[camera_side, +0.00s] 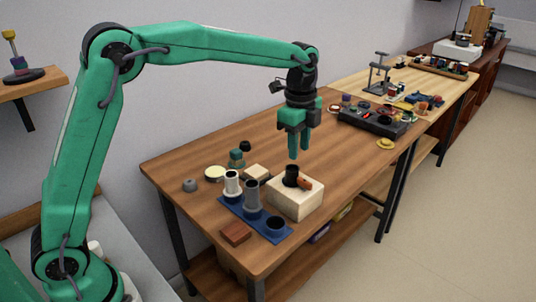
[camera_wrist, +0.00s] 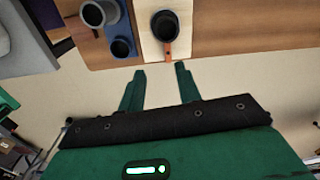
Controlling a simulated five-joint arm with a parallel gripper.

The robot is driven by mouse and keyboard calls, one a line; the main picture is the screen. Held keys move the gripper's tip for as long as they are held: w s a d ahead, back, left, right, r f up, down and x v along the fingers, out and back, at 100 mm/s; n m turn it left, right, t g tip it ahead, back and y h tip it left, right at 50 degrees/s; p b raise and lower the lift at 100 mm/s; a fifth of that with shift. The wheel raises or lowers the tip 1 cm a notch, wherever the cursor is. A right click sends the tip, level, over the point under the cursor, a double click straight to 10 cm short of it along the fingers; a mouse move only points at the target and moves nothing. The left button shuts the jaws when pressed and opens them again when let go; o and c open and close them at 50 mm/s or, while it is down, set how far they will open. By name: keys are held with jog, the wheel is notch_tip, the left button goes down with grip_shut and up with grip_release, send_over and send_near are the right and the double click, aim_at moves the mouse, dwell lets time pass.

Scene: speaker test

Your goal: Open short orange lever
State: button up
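The short orange lever (camera_side: 305,183) sticks out from the side of a black cylinder (camera_side: 291,172) on a cream block (camera_side: 297,204). In the wrist view the orange lever (camera_wrist: 168,48) points down the picture from the black cylinder (camera_wrist: 165,25), over the cream block (camera_wrist: 150,45). My gripper (camera_side: 293,157) hangs with its fingers pointing down, above the block and apart from the lever. In the wrist view my gripper (camera_wrist: 160,72) has its two fingers spread, with nothing between them.
A blue tray (camera_side: 234,208) with grey and dark cylinders stands left of the block, with a red-brown block (camera_side: 236,233) in front. A black panel (camera_side: 374,121) with several small parts lies at the back right. The wooden table (camera_side: 335,160) is bare right of the block.

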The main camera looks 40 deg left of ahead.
aim_at(305, 180)
jog(key=shift+w+d+f+m, duration=0.3)
jog(key=shift+w+f+m, duration=0.05)
jog(key=shift+w+f, duration=0.15)
jog(key=shift+w+d+f+m, duration=0.25)
jog(key=shift+w+f+m, duration=0.15)
jog(key=shift+f, duration=0.1)
jog(key=shift+f, duration=0.2)
jog(key=shift+f, duration=3.7)
grip_shut()
